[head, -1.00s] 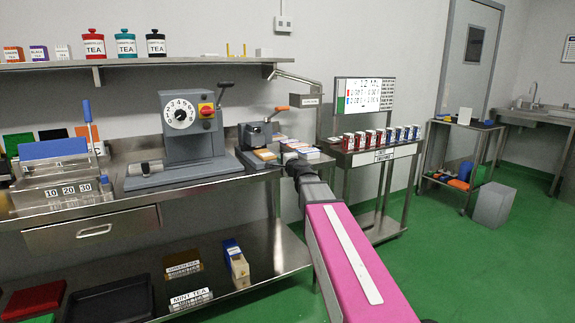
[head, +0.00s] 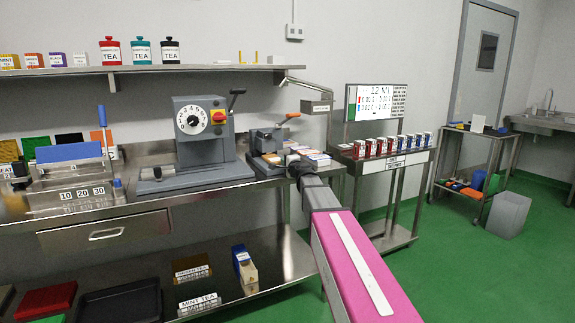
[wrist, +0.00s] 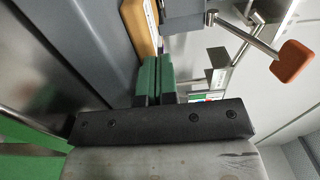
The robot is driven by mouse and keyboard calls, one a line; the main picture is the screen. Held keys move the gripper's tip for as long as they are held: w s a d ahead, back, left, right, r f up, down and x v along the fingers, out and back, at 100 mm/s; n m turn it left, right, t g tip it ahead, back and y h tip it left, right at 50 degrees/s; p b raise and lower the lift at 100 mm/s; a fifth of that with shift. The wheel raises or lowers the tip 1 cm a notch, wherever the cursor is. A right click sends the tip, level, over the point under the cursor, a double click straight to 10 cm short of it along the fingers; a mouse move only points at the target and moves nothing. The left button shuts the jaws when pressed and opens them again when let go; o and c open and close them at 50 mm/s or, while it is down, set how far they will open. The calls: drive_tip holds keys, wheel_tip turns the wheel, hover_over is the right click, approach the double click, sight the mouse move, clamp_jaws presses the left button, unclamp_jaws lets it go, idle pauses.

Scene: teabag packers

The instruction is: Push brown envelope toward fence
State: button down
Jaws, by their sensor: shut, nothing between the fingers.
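My gripper (wrist: 153,75), with green fingers, is shut and empty. In the wrist view its fingertips are close to the end of a brown, flat thing with a pale label, which looks like the brown envelope (wrist: 140,27). I cannot tell whether they touch. In the head view my gripper is low over the right end of the steel bench, where my own arm partly hides it. A tan packet (head: 272,158) lies there to its left, by the grey lever press (head: 268,141). I cannot make out the fence for certain.
A large grey dial machine (head: 202,130) stands left of the press. White-topped packets (head: 318,157) lie right of my gripper. A side stand with several red and blue boxes (head: 370,147) is further right. An orange lever knob (wrist: 293,62) shows in the wrist view.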

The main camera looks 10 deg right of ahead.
drive_tip(key=shift+s, duration=0.2)
drive_tip(key=v, duration=1.3)
drive_tip(key=shift+s+d, duration=0.2)
drive_tip(key=shift+s, duration=0.15)
